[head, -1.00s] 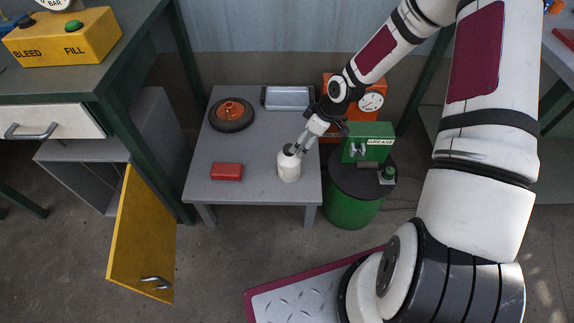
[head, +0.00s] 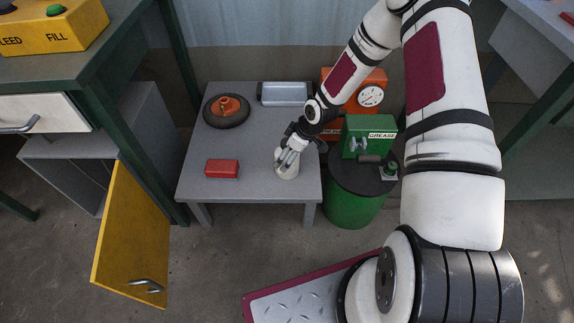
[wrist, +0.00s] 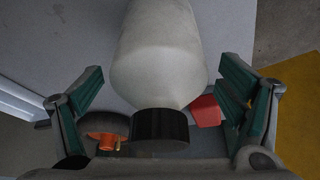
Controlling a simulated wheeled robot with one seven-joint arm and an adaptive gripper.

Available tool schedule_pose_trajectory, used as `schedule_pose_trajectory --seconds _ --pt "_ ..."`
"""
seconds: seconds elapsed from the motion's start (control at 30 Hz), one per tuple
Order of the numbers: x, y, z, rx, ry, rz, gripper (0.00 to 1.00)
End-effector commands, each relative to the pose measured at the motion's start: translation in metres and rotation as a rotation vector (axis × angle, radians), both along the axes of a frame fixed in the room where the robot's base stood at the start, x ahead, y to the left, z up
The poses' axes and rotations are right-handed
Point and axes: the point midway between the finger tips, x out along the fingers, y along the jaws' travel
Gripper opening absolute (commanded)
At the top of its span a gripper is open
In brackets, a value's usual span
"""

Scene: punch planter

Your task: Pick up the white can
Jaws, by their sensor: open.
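The white can (head: 287,170) stands on the low grey table, close to its front right part. In the wrist view the can (wrist: 158,55) shows large, with a tapered shoulder and a black cap (wrist: 160,125). My gripper (head: 288,158) is at the can in the head view and covers part of its top. In the wrist view the green-padded fingers of my gripper (wrist: 160,100) are spread apart, one on each side of the can, with a gap on both sides.
On the grey table (head: 250,190) are a red box (head: 222,168), a wheel with an orange hub (head: 226,110) and a metal tray (head: 283,93). A green grease box (head: 368,136) on a green drum (head: 350,208) stands close right. A yellow door (head: 130,240) hangs open at left.

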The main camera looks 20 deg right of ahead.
Motion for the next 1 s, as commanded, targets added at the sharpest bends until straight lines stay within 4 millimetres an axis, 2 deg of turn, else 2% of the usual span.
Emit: schedule_pose_trajectory --seconds 0.03,0.1,0.3,0.63,1.0 --pt "0.0017 0.0016 -0.0081 0.000 0.001 -0.001 0.88" --pt "0.0030 0.0024 -0.0115 -0.001 0.000 -0.001 0.88" --pt "0.0033 0.0025 -0.0103 0.000 0.000 -0.001 0.88" --pt "0.0032 0.0025 -0.0102 0.000 0.000 -0.001 0.13" --pt "0.0042 0.0027 -0.0053 0.000 -0.003 -0.001 0.11"
